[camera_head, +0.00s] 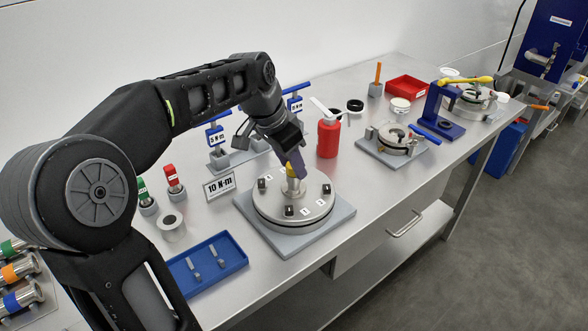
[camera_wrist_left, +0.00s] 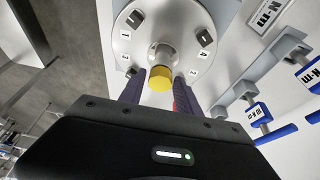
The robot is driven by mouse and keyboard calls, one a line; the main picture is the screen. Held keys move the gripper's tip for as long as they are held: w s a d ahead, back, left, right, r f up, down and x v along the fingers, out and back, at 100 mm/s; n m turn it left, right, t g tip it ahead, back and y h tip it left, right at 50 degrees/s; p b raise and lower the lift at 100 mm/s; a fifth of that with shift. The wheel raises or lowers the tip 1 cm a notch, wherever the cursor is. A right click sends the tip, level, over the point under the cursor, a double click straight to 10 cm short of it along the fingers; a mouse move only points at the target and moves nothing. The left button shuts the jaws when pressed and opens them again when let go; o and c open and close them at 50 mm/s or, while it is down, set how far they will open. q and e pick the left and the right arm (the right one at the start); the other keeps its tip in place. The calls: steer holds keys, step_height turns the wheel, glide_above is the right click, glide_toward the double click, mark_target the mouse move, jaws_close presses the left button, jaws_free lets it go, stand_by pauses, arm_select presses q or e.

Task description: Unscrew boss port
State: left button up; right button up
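The boss port shows in the head view as a yellow cap (camera_head: 291,170) on a metal stem at the centre of a round metal plate (camera_head: 265,206). The plate carries several numbered black clamps and sits on a grey square base (camera_head: 335,218). My left gripper (camera_head: 300,172) comes down over the plate from above, tilted, at the yellow cap. In the left wrist view the yellow cap (camera_wrist_left: 160,77) lies between the two dark fingers (camera_wrist_left: 160,88), with a visible gap on each side. The fingers look open. My right gripper is in neither view.
A "10 N·m" sign (camera_head: 220,185) and blue-handled torque tools (camera_head: 217,134) stand behind the plate. A blue tray (camera_head: 238,259) lies at its front left, a metal cup (camera_head: 172,228) beside it. A red bottle (camera_head: 329,138) stands behind right. Bare table lies right of the base.

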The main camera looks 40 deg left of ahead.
arm_select(q)
steer(key=m+h, duration=0.1)
steer(key=m, duration=0.2)
steer(key=shift+a+m+g, duration=0.15)
steer(key=shift+m+g, duration=0.15)
steer(key=shift+m, duration=0.1)
steer(key=m+h+p, duration=0.1)
steer(key=m, duration=0.2)
steer(key=shift+w+r+g, duration=0.1)
steer(key=shift+w+g, duration=0.05)
steer(key=shift+g, duration=0.25)
steer(key=shift+a+m+g+p, duration=0.1)
steer(key=shift+m+g+p, duration=0.3)
steer(key=shift+m, duration=0.6)
jaws_close()
